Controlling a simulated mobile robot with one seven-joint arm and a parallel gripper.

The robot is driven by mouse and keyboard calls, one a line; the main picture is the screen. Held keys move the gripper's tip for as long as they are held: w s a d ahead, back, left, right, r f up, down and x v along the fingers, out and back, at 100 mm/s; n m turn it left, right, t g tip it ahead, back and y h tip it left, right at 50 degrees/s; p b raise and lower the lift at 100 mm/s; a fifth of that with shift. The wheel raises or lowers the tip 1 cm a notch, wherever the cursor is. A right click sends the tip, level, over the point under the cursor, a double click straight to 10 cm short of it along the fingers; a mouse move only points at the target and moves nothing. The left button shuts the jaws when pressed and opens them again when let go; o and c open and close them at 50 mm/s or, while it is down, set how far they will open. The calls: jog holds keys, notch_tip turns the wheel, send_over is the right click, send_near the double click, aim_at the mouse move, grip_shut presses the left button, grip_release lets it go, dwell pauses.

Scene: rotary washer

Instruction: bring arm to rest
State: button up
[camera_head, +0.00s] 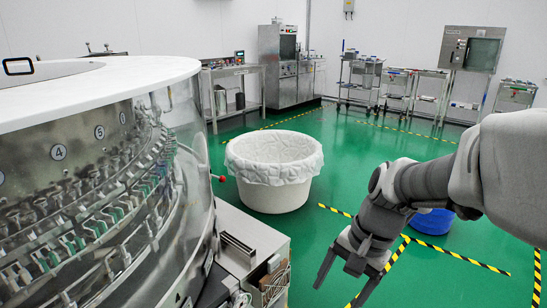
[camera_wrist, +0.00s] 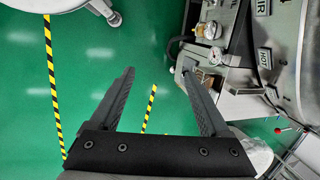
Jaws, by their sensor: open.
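My arm reaches in from the right side of the head view, bent downward. My gripper (camera_head: 337,294) hangs over the green floor at the lower middle, right of the washer's metal base. Its two dark fingers are spread apart with nothing between them. In the wrist view my gripper (camera_wrist: 157,68) shows both fingers apart, with green floor between them. The right finger overlaps the machine's edge in the picture; I cannot tell how far apart they are. The rotary washer (camera_head: 185,130) stands at the left, with a white top and numbered clear wall.
A white lined tub (camera_head: 270,195) stands on the floor beyond my gripper. A blue container (camera_head: 433,222) is partly hidden behind my arm. A machine panel with gauges (camera_wrist: 235,60) fills the wrist view's upper right. Steel benches and carts line the back wall. Green floor (camera_head: 350,160) is open between.

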jog(key=s+d+r+n+t+h, duration=0.25)
jog(key=s+r+n+t, duration=0.25)
jog(key=s+r+n, duration=0.3)
notch_tip(320, 180, up, 25)
jog(key=s+p, duration=0.1)
jog(key=p, duration=2.4)
jog(key=shift+s+r+p, duration=0.15)
jog(key=shift+s+p, duration=0.05)
jog(key=shift+p, duration=0.1)
jog(key=shift+a+h, duration=0.1)
jog(key=shift+h, duration=0.15)
